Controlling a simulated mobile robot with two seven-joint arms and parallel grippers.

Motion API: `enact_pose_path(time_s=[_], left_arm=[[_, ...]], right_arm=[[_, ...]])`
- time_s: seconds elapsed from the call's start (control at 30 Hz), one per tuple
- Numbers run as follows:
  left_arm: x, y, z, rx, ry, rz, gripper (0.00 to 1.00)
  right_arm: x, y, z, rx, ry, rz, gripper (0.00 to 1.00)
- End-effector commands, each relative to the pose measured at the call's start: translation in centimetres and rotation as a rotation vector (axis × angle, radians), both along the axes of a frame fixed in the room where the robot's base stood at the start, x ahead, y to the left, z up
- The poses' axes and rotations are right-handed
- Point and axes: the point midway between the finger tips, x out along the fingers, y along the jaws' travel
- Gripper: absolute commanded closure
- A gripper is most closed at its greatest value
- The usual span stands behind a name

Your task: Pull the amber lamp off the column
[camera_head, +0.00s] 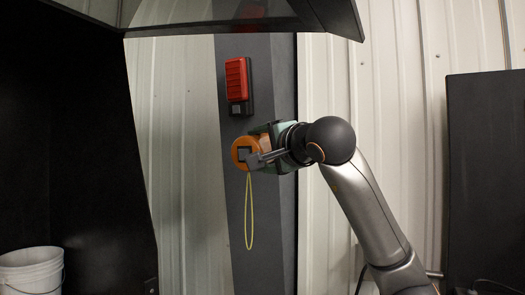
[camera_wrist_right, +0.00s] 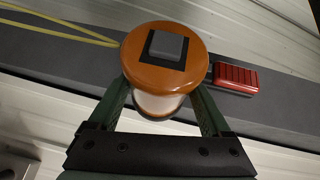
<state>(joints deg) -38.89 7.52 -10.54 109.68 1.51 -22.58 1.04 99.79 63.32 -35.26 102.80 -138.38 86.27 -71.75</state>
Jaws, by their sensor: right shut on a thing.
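The amber lamp (camera_head: 241,157) is in front of the dark grey column (camera_head: 264,240), with a yellow cord loop (camera_head: 249,215) hanging below it. In the right wrist view the lamp (camera_wrist_right: 150,80) has an orange round end with a grey square on a black patch, and a pale body. My right gripper (camera_head: 262,152) is shut on the lamp's body, one finger on each side, as the wrist view (camera_wrist_right: 163,103) also shows. I cannot tell whether the lamp touches the column. My left gripper is not in view.
A red ribbed box (camera_head: 237,80) is fixed to the column just above the lamp; it also shows in the wrist view (camera_wrist_right: 236,78). A dark panel overhangs the top. A white bucket (camera_head: 32,272) stands at lower left. A dark cabinet (camera_head: 485,180) is at right.

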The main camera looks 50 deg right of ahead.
Motion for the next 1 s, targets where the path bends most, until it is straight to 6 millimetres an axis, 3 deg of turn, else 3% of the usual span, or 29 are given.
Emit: enact_pose_path(time_s=[0.53,1.0], left_arm=[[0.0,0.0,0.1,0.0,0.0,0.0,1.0],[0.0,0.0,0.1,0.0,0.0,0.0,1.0]], right_arm=[[-0.7,2.6,-0.3,-0.001,-0.003,0.002,0.84],[-0.8,2.8,-0.4,-0.001,-0.002,0.0,0.84]])
